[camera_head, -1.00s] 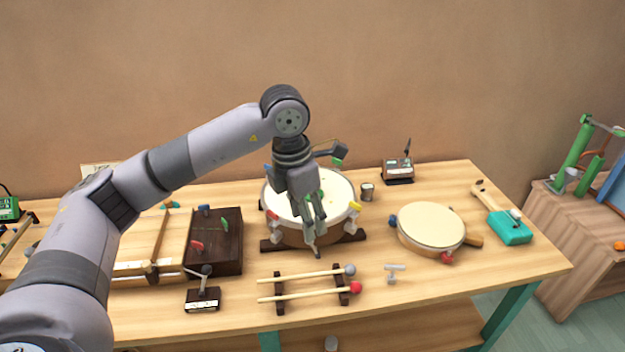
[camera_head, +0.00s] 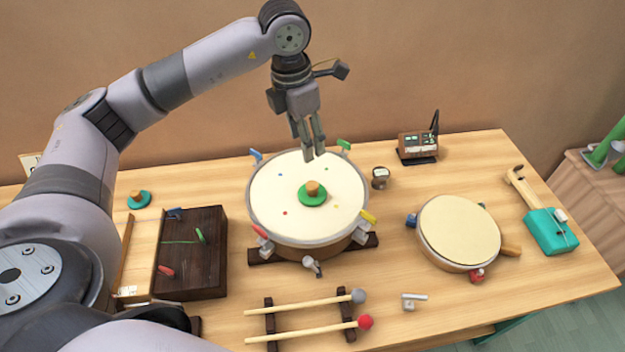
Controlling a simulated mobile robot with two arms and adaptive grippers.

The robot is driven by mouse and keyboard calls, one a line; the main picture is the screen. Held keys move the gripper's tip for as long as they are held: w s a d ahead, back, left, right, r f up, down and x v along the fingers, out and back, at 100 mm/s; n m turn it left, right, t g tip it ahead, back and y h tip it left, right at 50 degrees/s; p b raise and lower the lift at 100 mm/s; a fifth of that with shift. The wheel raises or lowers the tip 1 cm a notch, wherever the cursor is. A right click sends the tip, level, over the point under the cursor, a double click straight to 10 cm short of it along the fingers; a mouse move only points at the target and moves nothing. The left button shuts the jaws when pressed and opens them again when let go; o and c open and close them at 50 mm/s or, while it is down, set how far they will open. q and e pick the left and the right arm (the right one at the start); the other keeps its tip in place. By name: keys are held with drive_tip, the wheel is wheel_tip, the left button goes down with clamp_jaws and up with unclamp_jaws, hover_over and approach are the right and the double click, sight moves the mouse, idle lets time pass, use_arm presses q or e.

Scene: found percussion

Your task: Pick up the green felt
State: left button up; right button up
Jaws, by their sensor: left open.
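The green felt (camera_head: 313,199) is a round green disc with a tan wooden knob on top. It lies on the pale head of the large drum (camera_head: 275,214), near its middle. My left gripper (camera_head: 308,157) is open and empty, fingers pointing down, above the far part of the drum head and apart from the felt. The felt is in full view. My right gripper is not in view.
Coloured clamps stand around the drum rim. Two mallets (camera_head: 300,306) lie on a rack in front. A smaller drum (camera_head: 459,232) and a teal-ended tool (camera_head: 550,231) are at right. A dark wooden box (camera_head: 190,270) stands at left, near a teal knobbed disc (camera_head: 139,199).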

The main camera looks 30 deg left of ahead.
use_arm(q)
drive_tip(key=p, duration=0.2)
approach(312, 185)
drive_tip(key=f, duration=0.2)
drive_tip(key=f+p, duration=0.1)
drive_tip(key=shift+s+d+f, duration=0.1)
drive_tip(key=shift+d+f, duration=0.1)
drive_tip(key=shift+d, duration=0.1)
drive_tip(key=shift+f, duration=0.55)
drive_tip(key=shift+f+p, duration=0.25)
drive_tip(key=shift+p, duration=0.2)
drive_tip(key=f+p, duration=0.1)
drive_tip(key=w+f, duration=0.1)
drive_tip(key=f, duration=0.1)
drive_tip(key=shift+f+p, duration=0.3)
drive_tip(key=shift+p, duration=0.1)
drive_tip(key=shift+w+f, duration=0.15)
drive_tip(key=shift+f, duration=0.35)
clamp_jaws()
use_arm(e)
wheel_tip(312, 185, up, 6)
